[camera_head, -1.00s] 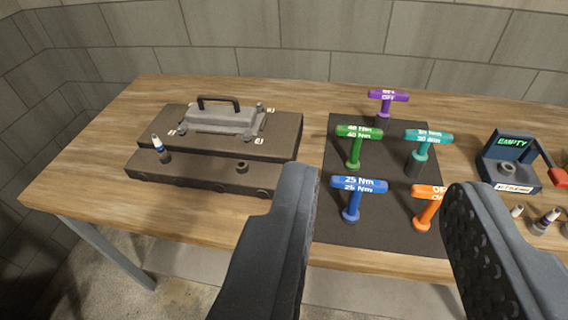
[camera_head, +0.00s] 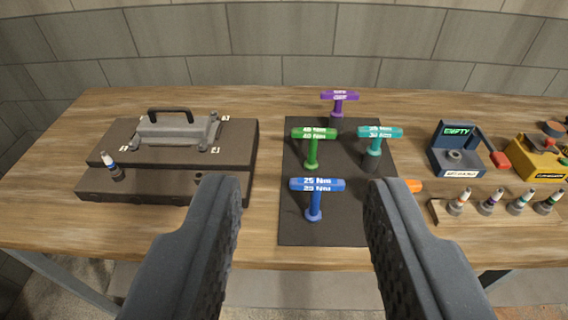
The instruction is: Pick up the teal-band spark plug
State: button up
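Several spark plugs stand in a row at the right end of the bench, each with a white top and a coloured band. The third from the left looks like the teal-band spark plug (camera_head: 519,203), but the bands are small and its colour is hard to tell from its neighbour's. My gripper (camera_head: 300,195) is open and empty, with its fingers wide apart in front of the bench. It is well to the left of the plug row and lined up with the dark mat.
A dark mat (camera_head: 290,225) holds T-handle wrenches, including a blue one (camera_head: 316,187); an orange one (camera_head: 413,185) is mostly hidden by my right finger. An engine block (camera_head: 243,157) with one plug stands left. A tester marked EMPTY (camera_head: 457,150) and a yellow device (camera_head: 537,158) stand behind the plugs.

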aim_at(519, 204)
jog(key=k, duration=0.5)
jog(key=z, duration=0.85)
jog(key=i, duration=1.8)
jog(key=u, duration=0.2)
